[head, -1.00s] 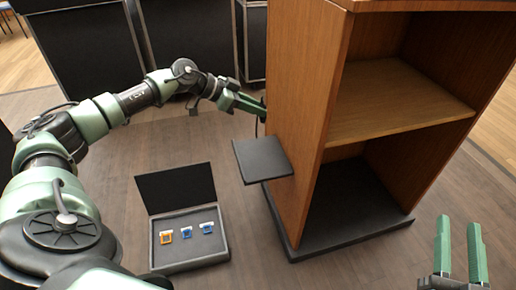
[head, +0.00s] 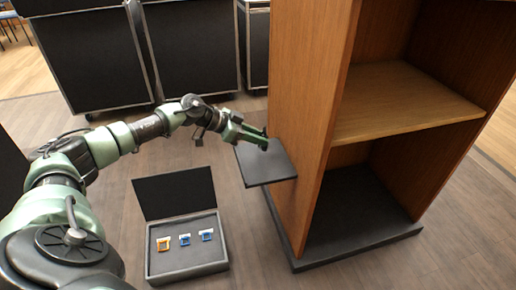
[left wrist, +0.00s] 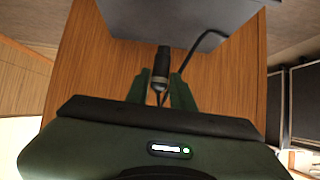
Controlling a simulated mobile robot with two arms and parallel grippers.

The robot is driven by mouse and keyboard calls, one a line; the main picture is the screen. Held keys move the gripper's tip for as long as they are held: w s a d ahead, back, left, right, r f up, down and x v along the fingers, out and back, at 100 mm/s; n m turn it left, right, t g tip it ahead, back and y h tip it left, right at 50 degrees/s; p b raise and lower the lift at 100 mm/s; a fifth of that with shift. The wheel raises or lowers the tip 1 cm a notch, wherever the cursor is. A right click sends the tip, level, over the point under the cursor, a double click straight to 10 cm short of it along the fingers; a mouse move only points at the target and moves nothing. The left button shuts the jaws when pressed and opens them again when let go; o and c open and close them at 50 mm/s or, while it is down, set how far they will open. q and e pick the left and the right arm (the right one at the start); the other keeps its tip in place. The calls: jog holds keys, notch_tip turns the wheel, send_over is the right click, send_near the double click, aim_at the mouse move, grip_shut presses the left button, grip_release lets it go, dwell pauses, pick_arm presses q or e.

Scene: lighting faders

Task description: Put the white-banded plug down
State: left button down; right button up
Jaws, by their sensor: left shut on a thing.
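In the left wrist view a dark plug (left wrist: 161,62) with a paler band near its lower end sits between the fingertips of my left gripper (left wrist: 160,92), which is shut on it. In the head view my left gripper (head: 264,143) is over the back edge of the small dark side shelf (head: 268,168) on the wooden lectern; the plug is too small to make out there. In the wrist view the plug's tip is close to the shelf (left wrist: 180,18); I cannot tell whether they touch. My right gripper is not in view.
The wooden lectern (head: 305,130) with open compartments stands right of the shelf. An open black case (head: 190,266) with an orange-framed piece and two blue ones lies on the floor. A black cable (left wrist: 205,42) loops beside the plug. Dark cases (head: 90,60) stand behind.

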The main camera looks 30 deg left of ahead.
aim_at(262, 148)
pick_arm(q)
notch_tip(262, 148, down, 4)
jog(key=shift+r+b, duration=0.15)
jog(key=shift+b, duration=0.75)
jog(key=shift+r, duration=0.15)
jog(key=shift+f+p, duration=0.2)
jog(key=shift+p, duration=0.15)
jog(key=c, duration=1.2)
grip_release()
jog(key=shift+f, duration=0.15)
